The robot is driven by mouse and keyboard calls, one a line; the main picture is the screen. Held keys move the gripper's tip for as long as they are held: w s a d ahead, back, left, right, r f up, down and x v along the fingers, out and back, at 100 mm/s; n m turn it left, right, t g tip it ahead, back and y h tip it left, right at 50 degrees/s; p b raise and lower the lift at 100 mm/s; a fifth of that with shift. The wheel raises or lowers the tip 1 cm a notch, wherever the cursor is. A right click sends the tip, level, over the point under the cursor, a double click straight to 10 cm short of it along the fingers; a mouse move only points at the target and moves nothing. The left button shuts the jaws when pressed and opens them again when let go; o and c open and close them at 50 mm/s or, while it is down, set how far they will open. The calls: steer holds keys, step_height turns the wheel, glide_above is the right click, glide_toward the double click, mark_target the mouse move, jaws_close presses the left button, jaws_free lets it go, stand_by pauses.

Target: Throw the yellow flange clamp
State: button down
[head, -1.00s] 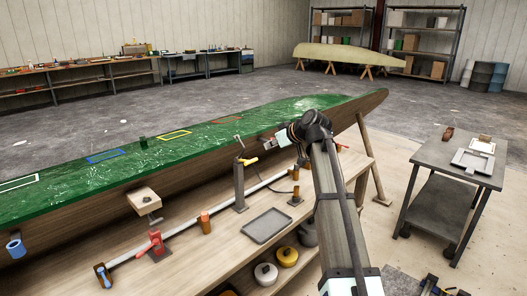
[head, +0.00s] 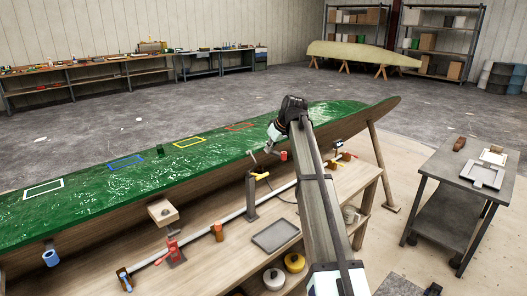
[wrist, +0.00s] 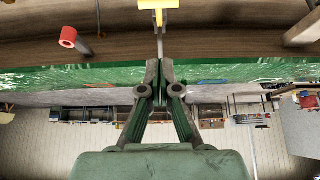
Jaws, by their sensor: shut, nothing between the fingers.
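The yellow flange clamp shows as a yellow handle (head: 261,176) at the near edge of the green hull mould (head: 170,158), close to a grey upright post. In the wrist view a yellow bar (wrist: 157,4) is cut off by the top edge, straight ahead of my fingertips. My gripper (wrist: 160,66) is shut and empty, its two fingers together. In the head view my gripper (head: 270,146) points down above the mould's edge, a little above the yellow handle. I see a gap to it there. The lower clamp parts are hard to make out.
A red cylinder (head: 283,155) is right of the yellow handle; it also shows in the wrist view (wrist: 68,37). A red clamp (head: 172,252) and a wooden block (head: 161,210) are further left. A cart (head: 462,190) stands right.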

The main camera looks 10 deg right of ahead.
steer(key=p, duration=0.2)
glide_above(263, 177)
steer(key=f, duration=0.6)
steer(key=shift+w+a+f, duration=0.1)
steer(key=shift+w+f, duration=0.15)
steer(key=shift+w, duration=0.05)
steer(key=f+p, duration=0.1)
steer(key=f, duration=0.2)
steer(key=shift+s+f+p, duration=0.15)
steer(key=shift+s+p, duration=0.05)
steer(key=shift+p, duration=0.15)
steer(key=shift+f, duration=0.7)
steer(key=shift+s, duration=0.1)
